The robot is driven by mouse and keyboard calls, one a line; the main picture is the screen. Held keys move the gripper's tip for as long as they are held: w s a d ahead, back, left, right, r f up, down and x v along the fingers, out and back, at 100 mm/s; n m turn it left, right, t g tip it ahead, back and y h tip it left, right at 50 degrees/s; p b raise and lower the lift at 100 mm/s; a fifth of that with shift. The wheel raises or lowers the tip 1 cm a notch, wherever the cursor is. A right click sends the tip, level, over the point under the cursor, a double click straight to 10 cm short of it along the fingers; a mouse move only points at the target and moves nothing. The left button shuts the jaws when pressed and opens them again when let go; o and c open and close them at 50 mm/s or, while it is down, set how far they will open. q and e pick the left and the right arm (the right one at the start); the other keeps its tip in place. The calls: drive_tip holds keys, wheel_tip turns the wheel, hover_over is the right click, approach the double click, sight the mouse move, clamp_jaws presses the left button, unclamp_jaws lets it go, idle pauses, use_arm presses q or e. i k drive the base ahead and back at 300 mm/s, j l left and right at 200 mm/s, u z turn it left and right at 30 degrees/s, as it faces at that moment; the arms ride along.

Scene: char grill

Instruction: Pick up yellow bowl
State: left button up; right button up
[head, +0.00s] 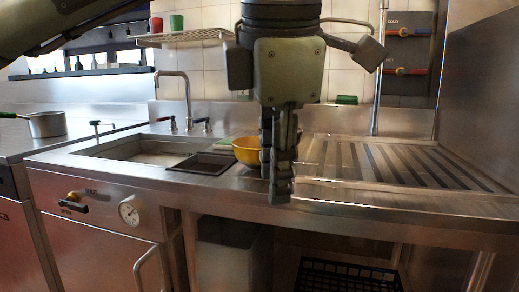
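The yellow bowl (247,152) sits on the steel counter, just right of the sink area, in the head view. Its right part is hidden behind the fingers of my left gripper (277,190). The gripper hangs pointing down in the middle of the view, and its fingertips overlap the counter's front edge in the picture. It appears nearer to me than the bowl. The fingers are seen nearly side-on and overlap, so their opening is unclear. The bowl does not look held. My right gripper is not in view.
A sink (140,150) with a tall tap (187,98) and a dark tray (203,163) lie left of the bowl. A ribbed drainboard (400,165) spreads to the right, clear. A wall shelf (190,37) holds a red and a green cup. A pot (47,124) stands far left.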

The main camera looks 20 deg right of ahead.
sight(248, 149)
drive_tip(key=i+l, duration=0.2)
drive_tip(key=i, duration=0.25)
drive_tip(key=i+l, duration=0.2)
drive_tip(key=i, duration=0.2)
